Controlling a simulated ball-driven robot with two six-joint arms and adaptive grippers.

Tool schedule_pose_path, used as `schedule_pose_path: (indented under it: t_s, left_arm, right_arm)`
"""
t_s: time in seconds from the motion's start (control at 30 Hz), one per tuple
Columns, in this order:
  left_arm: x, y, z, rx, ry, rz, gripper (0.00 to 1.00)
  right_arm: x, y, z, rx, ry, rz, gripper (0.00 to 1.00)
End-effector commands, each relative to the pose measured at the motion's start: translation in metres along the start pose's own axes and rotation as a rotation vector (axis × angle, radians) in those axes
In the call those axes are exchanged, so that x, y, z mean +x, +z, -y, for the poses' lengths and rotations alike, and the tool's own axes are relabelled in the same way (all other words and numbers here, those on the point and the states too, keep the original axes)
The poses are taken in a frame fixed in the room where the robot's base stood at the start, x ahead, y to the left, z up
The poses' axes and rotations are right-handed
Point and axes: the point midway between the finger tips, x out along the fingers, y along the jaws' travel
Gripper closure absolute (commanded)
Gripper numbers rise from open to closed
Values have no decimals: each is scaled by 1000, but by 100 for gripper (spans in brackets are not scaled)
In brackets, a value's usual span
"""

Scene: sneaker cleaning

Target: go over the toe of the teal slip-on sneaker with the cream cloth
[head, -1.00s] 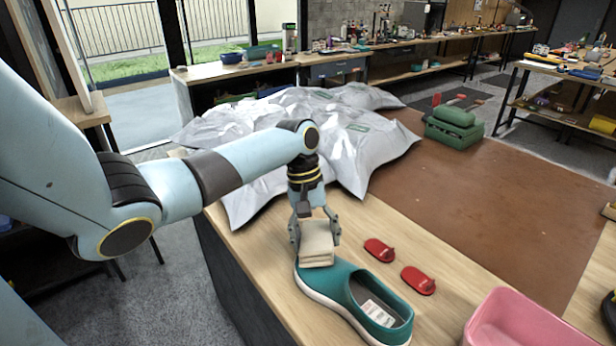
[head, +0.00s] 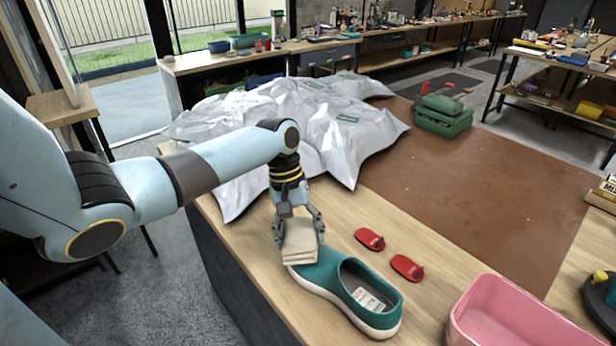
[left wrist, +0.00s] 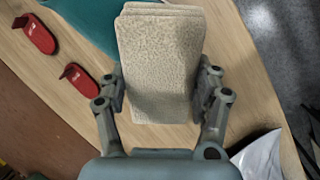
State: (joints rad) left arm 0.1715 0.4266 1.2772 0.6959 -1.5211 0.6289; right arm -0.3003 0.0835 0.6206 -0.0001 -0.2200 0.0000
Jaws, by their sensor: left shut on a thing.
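The teal slip-on sneaker (head: 345,285) lies on the wooden table in the head view, its toe toward the upper left and its opening toward the lower right. My left gripper (head: 298,232) is shut on the folded cream cloth (head: 300,243). The cloth's lower end is at the sneaker's toe and hides part of it; I cannot tell how firmly they touch. In the left wrist view the cloth (left wrist: 160,65) sits between the two fingers (left wrist: 163,95), and a teal part of the sneaker (left wrist: 90,22) shows behind it. My right gripper is not in view.
Two small red objects (head: 370,239) (head: 407,267) lie right of the sneaker. A pink tub (head: 515,310) stands at the lower right. Crumpled grey sheeting (head: 330,125) covers the table's far left.

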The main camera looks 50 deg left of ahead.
Motion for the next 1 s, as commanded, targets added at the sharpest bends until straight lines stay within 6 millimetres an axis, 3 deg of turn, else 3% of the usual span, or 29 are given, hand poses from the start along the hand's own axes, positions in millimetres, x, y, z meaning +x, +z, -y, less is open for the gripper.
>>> schedule_pose_path:
  t_s: [0.6, 0.77, 1.0]
  left_arm:
    - [-1, 30, 30, 0, -1, 0, 62]
    - [-1, 30, 29, 0, 1, 0, 62]
    - [0, 14, 14, -1, 4, 0, 62]
  right_arm:
    - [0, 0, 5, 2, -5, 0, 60]
    - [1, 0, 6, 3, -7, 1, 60]
    - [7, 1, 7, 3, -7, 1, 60]
